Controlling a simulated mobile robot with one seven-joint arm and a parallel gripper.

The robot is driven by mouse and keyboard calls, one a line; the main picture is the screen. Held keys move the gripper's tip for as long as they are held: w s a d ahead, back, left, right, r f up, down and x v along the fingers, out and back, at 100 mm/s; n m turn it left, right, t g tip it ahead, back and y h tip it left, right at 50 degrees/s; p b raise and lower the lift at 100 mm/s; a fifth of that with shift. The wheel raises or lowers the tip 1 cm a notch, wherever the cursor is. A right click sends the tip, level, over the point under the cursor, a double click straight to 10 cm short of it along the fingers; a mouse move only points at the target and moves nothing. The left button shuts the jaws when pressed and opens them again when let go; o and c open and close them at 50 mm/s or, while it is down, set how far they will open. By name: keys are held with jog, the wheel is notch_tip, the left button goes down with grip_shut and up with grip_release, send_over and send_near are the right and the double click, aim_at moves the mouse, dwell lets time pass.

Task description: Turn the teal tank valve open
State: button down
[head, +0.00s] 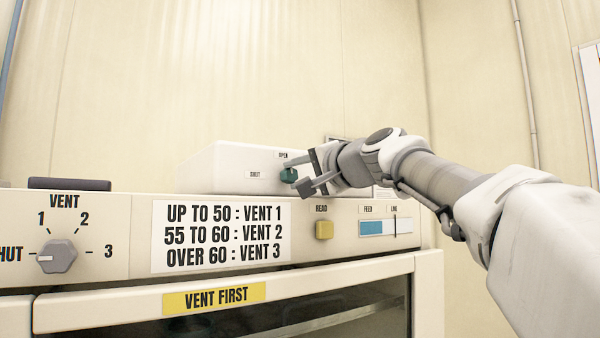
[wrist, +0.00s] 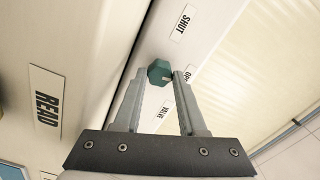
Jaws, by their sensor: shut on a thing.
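The teal tank valve (head: 289,175) is a small faceted knob on the front of the white box (head: 225,165) on top of the machine. An OPEN label (head: 283,155) sits above it and a SHUT label (head: 254,174) to its left. My gripper (head: 302,176) reaches in from the right and is shut on the valve. In the wrist view the valve (wrist: 160,73) sits between the two fingertips (wrist: 163,78). A small pale mark shows on its edge, toward the OPEN label (wrist: 189,75), which a finger partly covers. The SHUT label (wrist: 182,22) is clear of the fingers.
Below are the vent dial (head: 57,256), pointing to SHUT, a vent rule sign (head: 221,237), a yellow READ button (head: 324,230) and a feed gauge (head: 385,226). A dark flat object (head: 69,184) lies on top at left. The wall behind is bare.

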jog(key=shift+m, duration=0.7)
jog(key=shift+c, duration=2.3)
grip_release()
jog(key=b+v, duration=0.6)
jog(key=v, duration=1.1)
jog(key=shift+d, duration=0.25)
jog(key=shift+s, duration=0.15)
